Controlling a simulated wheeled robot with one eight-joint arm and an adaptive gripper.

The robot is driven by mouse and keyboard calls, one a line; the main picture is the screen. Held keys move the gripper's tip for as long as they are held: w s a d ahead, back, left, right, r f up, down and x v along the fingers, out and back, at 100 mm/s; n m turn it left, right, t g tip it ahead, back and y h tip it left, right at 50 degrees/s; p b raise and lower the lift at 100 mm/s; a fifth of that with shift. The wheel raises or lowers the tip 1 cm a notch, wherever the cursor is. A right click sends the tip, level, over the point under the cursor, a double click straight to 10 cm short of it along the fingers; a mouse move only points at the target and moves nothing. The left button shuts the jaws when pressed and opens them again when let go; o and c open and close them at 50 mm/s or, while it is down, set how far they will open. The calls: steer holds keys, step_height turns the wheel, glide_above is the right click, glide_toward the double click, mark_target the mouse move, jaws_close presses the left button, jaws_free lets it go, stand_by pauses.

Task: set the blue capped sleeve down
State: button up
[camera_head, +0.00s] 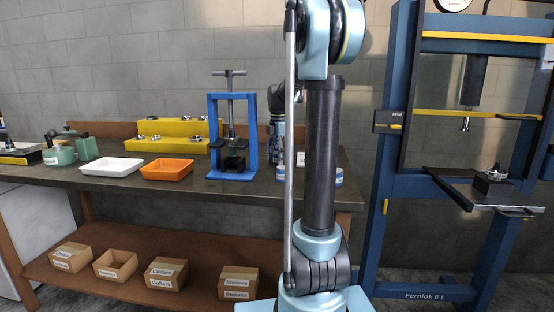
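My arm stands upright in the middle of the view and covers part of the bench. Part of my wrist shows behind it, just right of the blue press frame, above the bench's right end. My gripper's fingers are hidden or too small to make out, so I cannot tell whether they are open or hold anything. A small pale cylinder with blue bands (338,176) shows at the bench's right end, just right of my arm. A similar piece (281,172) shows left of the arm, below the wrist. I cannot tell which is the blue capped sleeve, or whether either is held.
The bench (120,177) carries a blue press frame (213,135), an orange tray (167,169), a white tray (111,167), a yellow fixture (150,128) and a green device (86,148). Labelled cardboard boxes (166,274) sit on the shelf below. A tall blue press (388,200) stands right.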

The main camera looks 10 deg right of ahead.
step_height(320, 180, up, 12)
stand_by(0.7)
steer(key=shift+r, duration=0.1)
